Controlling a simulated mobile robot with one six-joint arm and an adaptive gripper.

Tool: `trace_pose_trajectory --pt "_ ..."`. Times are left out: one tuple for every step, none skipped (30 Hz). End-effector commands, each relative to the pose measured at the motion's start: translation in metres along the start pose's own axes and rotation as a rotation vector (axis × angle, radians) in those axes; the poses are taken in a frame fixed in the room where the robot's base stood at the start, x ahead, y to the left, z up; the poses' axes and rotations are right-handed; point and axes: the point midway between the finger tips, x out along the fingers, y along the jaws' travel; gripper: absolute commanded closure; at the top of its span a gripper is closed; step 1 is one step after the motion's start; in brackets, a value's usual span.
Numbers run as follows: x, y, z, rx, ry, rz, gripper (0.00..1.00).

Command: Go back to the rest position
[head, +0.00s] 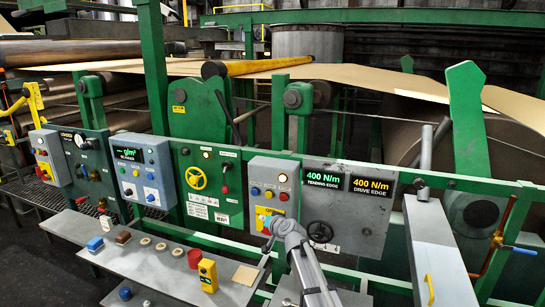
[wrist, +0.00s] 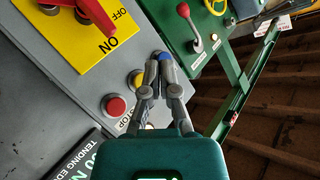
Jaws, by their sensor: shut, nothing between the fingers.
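My gripper (wrist: 159,62) is shut and empty in the wrist view. Its fingertips are together over the face of a grey control box, close to a blue button (wrist: 163,54) and a yellow button (wrist: 137,79); I cannot tell whether they touch.
A red stop button (wrist: 116,106) and a yellow OFF/ON plate (wrist: 70,30) with a red switch are beside the gripper. Green rails frame the panels. A grey bench (head: 165,262) with blocks and a yellow pendant (head: 208,275) stands at front left.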

Motion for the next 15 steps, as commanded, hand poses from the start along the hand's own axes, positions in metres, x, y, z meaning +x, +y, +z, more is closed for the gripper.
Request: trace_pose_trajectory --pt "-0.016 0.005 0.013 -0.016 -0.05 0.009 1.0" --pt "-0.023 0.008 0.02 -0.028 -0.084 0.016 1.0" --pt "-0.033 0.013 0.031 -0.042 -0.131 0.027 1.0" --pt "-0.041 0.017 0.039 -0.052 -0.168 0.036 1.0" --pt "-0.05 0.021 0.047 -0.062 -0.207 0.047 1.0" --pt "-0.062 0.027 0.058 -0.073 -0.258 0.066 1.0" --pt "-0.071 0.032 0.066 -0.081 -0.296 0.08 1.0" --pt "-0.08 0.037 0.074 -0.088 -0.334 0.096 1.0" --pt "-0.093 0.043 0.085 -0.097 -0.386 0.119 1.0" --pt "-0.103 0.049 0.092 -0.102 -0.424 0.138 1.0" --pt "-0.114 0.054 0.1 -0.105 -0.462 0.158 1.0" --pt "-0.128 0.061 0.11 -0.11 -0.514 0.187 1.0" --pt "-0.139 0.067 0.117 -0.111 -0.551 0.21 1.0" --pt "-0.151 0.072 0.124 -0.113 -0.589 0.234 1.0" --pt "-0.166 0.079 0.134 -0.113 -0.639 0.267 1.0"
